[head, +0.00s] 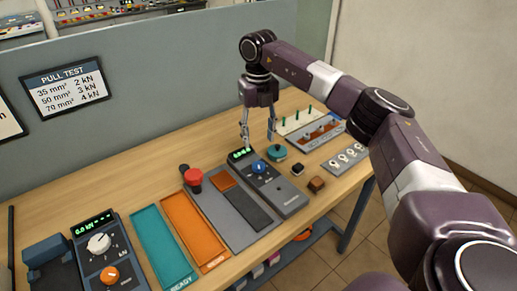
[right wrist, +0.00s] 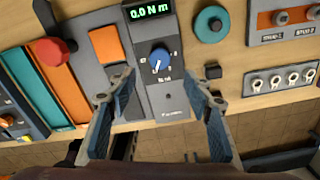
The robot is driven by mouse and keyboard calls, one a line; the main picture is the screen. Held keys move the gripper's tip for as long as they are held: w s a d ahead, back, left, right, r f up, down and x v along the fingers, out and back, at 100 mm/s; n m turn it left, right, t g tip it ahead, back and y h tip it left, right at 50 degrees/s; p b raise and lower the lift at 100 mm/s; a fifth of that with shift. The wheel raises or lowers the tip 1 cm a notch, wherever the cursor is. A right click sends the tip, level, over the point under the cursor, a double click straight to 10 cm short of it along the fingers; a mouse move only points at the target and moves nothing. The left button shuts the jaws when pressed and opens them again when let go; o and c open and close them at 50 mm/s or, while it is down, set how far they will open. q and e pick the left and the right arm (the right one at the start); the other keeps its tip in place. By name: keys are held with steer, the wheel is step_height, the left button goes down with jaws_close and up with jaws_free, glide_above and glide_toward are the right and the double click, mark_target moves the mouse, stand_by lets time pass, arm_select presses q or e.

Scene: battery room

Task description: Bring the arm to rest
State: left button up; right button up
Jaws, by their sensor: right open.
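My right arm reaches in from the right side of the head view, bent over the workbench (head: 150,182). Its gripper (head: 258,140) points down above the grey device with a green display and blue knob (head: 260,167). The fingers are apart with nothing between them. In the right wrist view, the open fingers (right wrist: 158,100) show on either side of the same device, whose display (right wrist: 150,11) reads 0.0 N m. I cannot tell the exact height of the fingertips above it. My left gripper is not in view.
A red mushroom button (head: 193,177), a teal tray (head: 163,248) and an orange tray (head: 195,232) lie left of the gripper. A teal round piece (head: 277,152) and a rack with green pegs (head: 298,121) are close by. A grey partition (head: 150,75) stands behind.

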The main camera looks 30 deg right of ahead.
steer(key=shift+r, duration=0.9)
